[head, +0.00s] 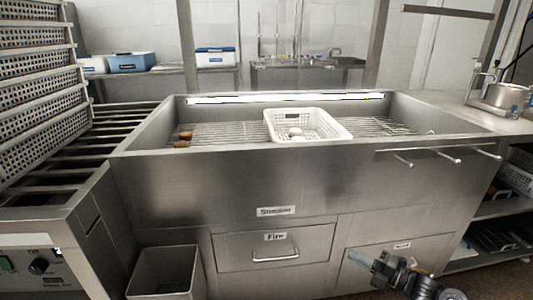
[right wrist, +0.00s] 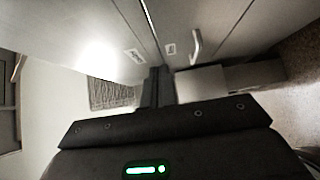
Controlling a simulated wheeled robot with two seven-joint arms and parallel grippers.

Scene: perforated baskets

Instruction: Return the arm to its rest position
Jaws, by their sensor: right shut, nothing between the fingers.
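My right gripper (head: 362,258) is low at the bottom right of the head view, in front of the drawer fronts of the steel sink unit (head: 180,200). It is shut with nothing held. In the right wrist view the dark fingers (right wrist: 160,85) are together at the middle, with drawer fronts and a handle (right wrist: 195,47) beyond them. My left gripper is not in view. A white perforated basket (head: 335,127) stands on the wire rack inside the sink. A pale round item (head: 295,132) lies in it.
Brown items (head: 183,138) lie on the rack at the left of the sink. Stacked perforated baskets (head: 35,75) rise at the far left. An open metal bin (head: 165,275) stands on the floor. Bar handles (head: 440,158) stick out at the sink's front right. Shelves (head: 500,215) stand at right.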

